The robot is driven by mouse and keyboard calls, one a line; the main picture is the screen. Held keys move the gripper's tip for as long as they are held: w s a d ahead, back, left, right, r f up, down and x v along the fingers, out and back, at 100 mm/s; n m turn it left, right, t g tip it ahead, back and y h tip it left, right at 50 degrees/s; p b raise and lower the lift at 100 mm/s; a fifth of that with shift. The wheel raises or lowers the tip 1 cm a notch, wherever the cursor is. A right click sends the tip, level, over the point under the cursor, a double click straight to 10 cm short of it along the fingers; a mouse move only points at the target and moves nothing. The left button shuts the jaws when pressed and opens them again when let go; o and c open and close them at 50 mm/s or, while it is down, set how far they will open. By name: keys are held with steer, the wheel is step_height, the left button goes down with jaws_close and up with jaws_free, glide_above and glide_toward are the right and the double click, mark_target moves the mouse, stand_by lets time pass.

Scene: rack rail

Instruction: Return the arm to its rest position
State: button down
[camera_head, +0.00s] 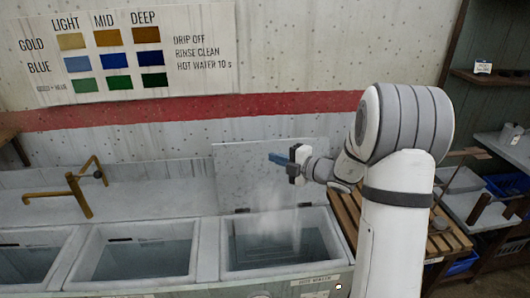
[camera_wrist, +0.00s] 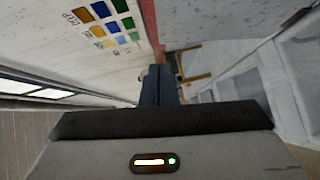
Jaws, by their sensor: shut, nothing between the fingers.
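My white and grey arm rises on the right in the head view and bends left. My gripper (camera_head: 278,160) is at its end, above the hot water basin (camera_head: 285,270) and in front of the raised grey lid (camera_head: 262,170). Its blue fingers point left. In the wrist view, my gripper (camera_wrist: 158,72) has its two dark blue fingers together, with nothing seen between them. It is apart from the wall and the basins.
More basins (camera_head: 140,255) with water lie to the left, with a brass tap (camera_head: 80,190) behind them. Faint steam rises from the hot water basin. A slatted wooden stand (camera_head: 455,240) and shelves (camera_head: 490,78) are at the right. A colour chart (camera_head: 115,50) hangs on the wall.

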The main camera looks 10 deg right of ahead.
steer(key=s+a+r+n+g+h, duration=0.15)
steer(key=s+a+n+g, duration=0.3)
steer(key=s+n, duration=0.7)
steer(key=s+a+n+g+h, duration=0.25)
steer(key=s+n+g, duration=0.25)
steer(key=s+n, duration=0.65)
steer(key=s+d+n+h, duration=0.7)
steer(key=s+d+n, duration=0.2)
steer(key=n, duration=1.4)
steer(key=shift+s+t+h, duration=0.4)
steer(key=shift+s+t, duration=0.05)
steer(key=shift+s, duration=0.75)
